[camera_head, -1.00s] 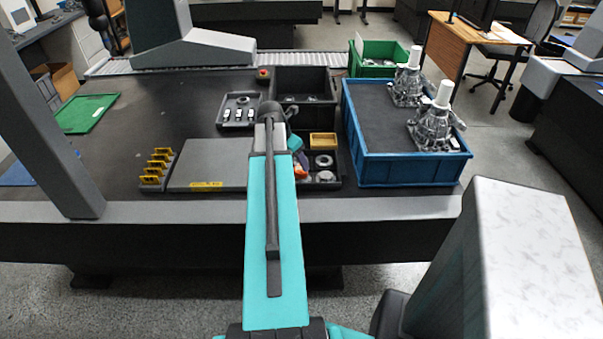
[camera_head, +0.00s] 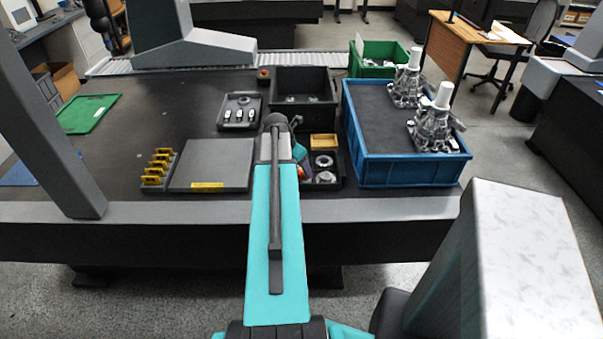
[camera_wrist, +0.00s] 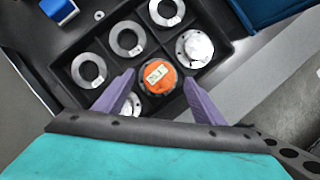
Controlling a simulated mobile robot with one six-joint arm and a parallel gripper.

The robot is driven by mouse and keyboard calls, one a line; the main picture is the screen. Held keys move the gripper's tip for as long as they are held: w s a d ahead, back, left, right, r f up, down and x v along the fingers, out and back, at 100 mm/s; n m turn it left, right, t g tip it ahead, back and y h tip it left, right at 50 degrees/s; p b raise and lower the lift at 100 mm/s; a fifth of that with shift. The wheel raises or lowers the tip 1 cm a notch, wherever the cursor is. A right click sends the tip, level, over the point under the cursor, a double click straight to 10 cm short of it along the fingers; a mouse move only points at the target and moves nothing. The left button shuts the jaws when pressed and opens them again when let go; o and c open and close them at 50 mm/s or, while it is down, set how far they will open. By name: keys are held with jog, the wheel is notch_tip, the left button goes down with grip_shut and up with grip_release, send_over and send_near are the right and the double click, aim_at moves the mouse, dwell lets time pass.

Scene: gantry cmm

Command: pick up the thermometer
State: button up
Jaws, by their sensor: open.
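In the wrist view, a round orange thing (camera_wrist: 158,77) with a pale label or small display sits in a compartment of a dark divided tray (camera_wrist: 237,47). It may be the thermometer, but I cannot read its face. My gripper (camera_wrist: 159,80) is open, with its two purple fingers on either side of the orange thing in the picture. I cannot tell how far above it the tips are, and nothing is between them for certain. In the head view, the orange thing (camera_head: 301,171) shows only partly beside my arm, which hides most of my gripper.
The tray also holds several metal rings (camera_wrist: 126,39) and a silver flanged part (camera_wrist: 194,48). A blue bin (camera_head: 408,170) with two metal castings stands just right. A grey plate (camera_head: 212,163) and a yellow-clip rack (camera_head: 158,168) lie left. The table's middle left is clear.

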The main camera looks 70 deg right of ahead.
jog(key=shift+s+d+f, duration=0.1)
jog(key=shift+d+f, duration=0.1)
jog(key=shift+f, duration=0.35)
jog(key=c, duration=1.3)
jog(key=shift+o, duration=0.2)
jog(key=shift+r, duration=0.1)
jog(key=shift+r+b, duration=0.4)
jog(key=shift+r, duration=1)
jog(key=shift+a+r, duration=0.15)
jog(key=shift+r, duration=0.15)
jog(key=s+a+b, duration=0.4)
jog(key=a, duration=0.5)
jog(key=shift+s+r, duration=0.2)
jog(key=shift+r, duration=0.05)
